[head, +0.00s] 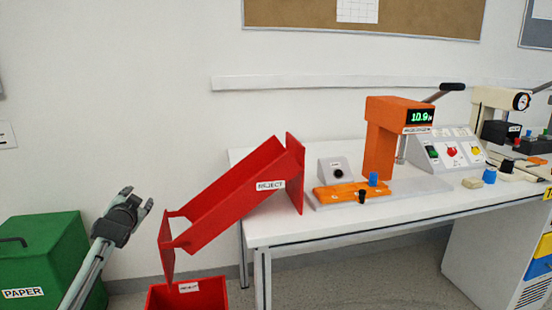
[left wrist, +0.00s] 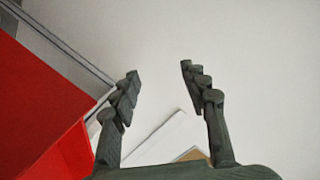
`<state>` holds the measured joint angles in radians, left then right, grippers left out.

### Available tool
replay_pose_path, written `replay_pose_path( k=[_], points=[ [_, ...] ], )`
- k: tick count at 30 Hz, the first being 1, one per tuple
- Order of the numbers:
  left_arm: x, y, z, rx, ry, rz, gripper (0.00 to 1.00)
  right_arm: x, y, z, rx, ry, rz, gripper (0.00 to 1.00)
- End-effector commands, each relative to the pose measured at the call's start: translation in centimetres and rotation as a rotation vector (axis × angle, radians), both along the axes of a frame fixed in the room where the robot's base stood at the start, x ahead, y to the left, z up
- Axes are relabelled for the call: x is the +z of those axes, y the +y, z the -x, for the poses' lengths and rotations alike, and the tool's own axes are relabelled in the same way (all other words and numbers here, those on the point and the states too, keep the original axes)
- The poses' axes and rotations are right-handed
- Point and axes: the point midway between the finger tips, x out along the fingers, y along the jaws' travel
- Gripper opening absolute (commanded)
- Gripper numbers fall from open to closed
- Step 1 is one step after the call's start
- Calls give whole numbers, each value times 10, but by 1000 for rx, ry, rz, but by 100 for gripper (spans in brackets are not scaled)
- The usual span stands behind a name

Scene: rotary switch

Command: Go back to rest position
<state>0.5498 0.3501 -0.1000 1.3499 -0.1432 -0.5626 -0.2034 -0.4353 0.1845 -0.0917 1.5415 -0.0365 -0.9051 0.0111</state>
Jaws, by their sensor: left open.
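My left gripper (head: 138,200) is in the head view at the lower left, raised between the green paper bin and the red reject chute. In the left wrist view its two fingers (left wrist: 165,90) are spread apart with nothing between them. The rotary switch cannot be told for certain; a small grey box with a round black knob (head: 338,172) stands on the white table (head: 290,232). My right gripper does not show.
The red reject chute (head: 232,200) slopes from the table down to a red bin (head: 212,296). The green paper bin (head: 40,250) stands at left. An orange press (head: 385,140) and a control box (head: 450,150) stand on the table. The wall behind my gripper is bare.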

Motion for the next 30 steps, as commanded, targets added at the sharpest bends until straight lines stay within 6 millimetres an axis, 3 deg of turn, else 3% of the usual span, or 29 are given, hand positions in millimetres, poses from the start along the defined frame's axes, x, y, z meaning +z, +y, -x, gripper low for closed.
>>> replay_pose_path(
  k=[6, 11, 17, 23, 30],
  points=[
    [-78, 11, 35, 196, 261, 352, 45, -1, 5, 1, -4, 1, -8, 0],
    [-147, -5, 68, 187, 348, 346, 45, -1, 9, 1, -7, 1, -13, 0],
    [-237, -26, 129, 186, 479, 354, 45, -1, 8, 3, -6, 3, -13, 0],
    [-342, -54, 230, 192, 655, 372, 45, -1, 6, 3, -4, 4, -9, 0],
    [-441, -86, 381, 211, 873, 401, 45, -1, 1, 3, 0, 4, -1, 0]
  ],
)
